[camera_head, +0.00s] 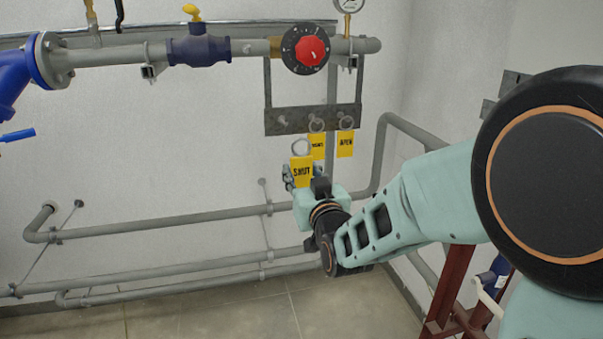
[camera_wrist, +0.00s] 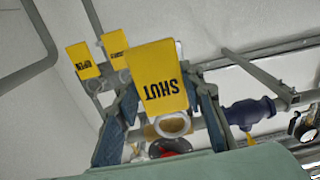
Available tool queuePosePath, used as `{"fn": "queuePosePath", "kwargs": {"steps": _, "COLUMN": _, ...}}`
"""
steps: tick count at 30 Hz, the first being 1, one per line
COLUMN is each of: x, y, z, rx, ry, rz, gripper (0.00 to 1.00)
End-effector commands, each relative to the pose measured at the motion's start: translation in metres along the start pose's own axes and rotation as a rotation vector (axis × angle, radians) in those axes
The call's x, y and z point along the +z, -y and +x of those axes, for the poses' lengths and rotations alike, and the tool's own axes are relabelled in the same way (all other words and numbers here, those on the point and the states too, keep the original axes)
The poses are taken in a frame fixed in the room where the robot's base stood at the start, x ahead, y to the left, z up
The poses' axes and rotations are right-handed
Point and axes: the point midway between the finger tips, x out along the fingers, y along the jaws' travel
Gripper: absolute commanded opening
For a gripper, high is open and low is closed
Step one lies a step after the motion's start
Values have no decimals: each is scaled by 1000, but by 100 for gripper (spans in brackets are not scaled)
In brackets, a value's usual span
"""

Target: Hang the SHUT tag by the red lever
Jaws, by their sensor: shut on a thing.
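The yellow SHUT tag (camera_head: 301,171) with its metal ring is held in my gripper (camera_head: 302,184), in front of the wall and just below the grey hook plate (camera_head: 275,128). In the wrist view the tag (camera_wrist: 158,75) appears upside down between the two fingers of my gripper (camera_wrist: 168,92), its ring (camera_wrist: 174,126) towards the pipe side. A red knob or handle (camera_head: 313,50) sits on a black round body on the upper pipe, above the plate. It also shows in part in the wrist view (camera_wrist: 178,146). I cannot make out a clear lever shape.
An OPEN tag (camera_head: 345,144) and another yellow tag (camera_head: 317,143), partly hidden, hang from the plate; its left hook (camera_head: 284,121) looks bare. A blue valve (camera_head: 199,50) with a yellow handle (camera_head: 192,12) stands left on the pipe. Lower grey pipes (camera_head: 170,218) run along the wall.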

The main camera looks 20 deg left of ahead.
Motion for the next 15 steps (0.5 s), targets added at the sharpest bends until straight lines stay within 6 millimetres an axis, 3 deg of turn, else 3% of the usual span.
{"fn": "queuePosePath", "kwargs": {"steps": 15, "x": 0, "y": 0, "z": 10, "rx": 0, "ry": -1, "rz": 0, "gripper": 14}}
